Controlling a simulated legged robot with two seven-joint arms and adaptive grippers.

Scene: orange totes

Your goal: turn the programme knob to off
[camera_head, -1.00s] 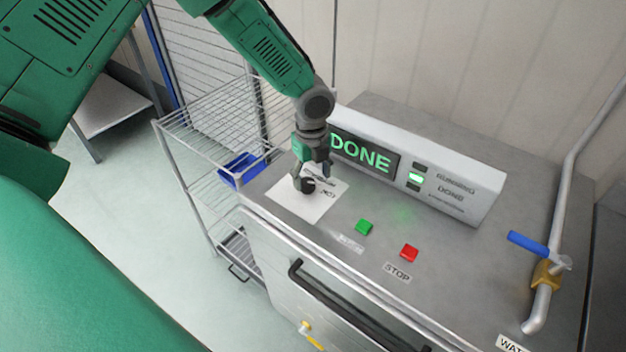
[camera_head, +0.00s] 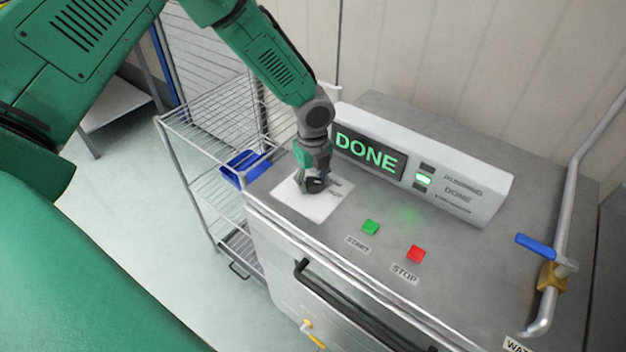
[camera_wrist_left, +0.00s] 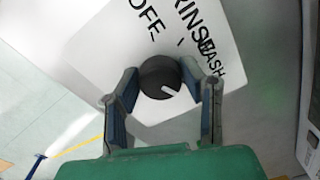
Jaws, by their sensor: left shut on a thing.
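The programme knob (camera_wrist_left: 158,76) is a round black dial on a white label plate (camera_wrist_left: 90,45) marked OFF, RINSE and WASH. Its white pointer line faces the lower right of the left wrist view, away from the word OFF at the upper left. My left gripper (camera_wrist_left: 160,80) has one finger on each side of the knob and is shut on it. In the head view the left gripper (camera_head: 314,186) stands over the white plate (camera_head: 300,203), largely hiding the knob (camera_head: 317,184). My right gripper is not in view.
A display panel (camera_head: 368,155) reading DONE stands behind, with a lit green lamp. A green START button (camera_head: 370,228) and red STOP button (camera_head: 416,254) are to the right. A blue-handled water pipe (camera_head: 550,285) is far right; a wire rack (camera_head: 200,150) is left.

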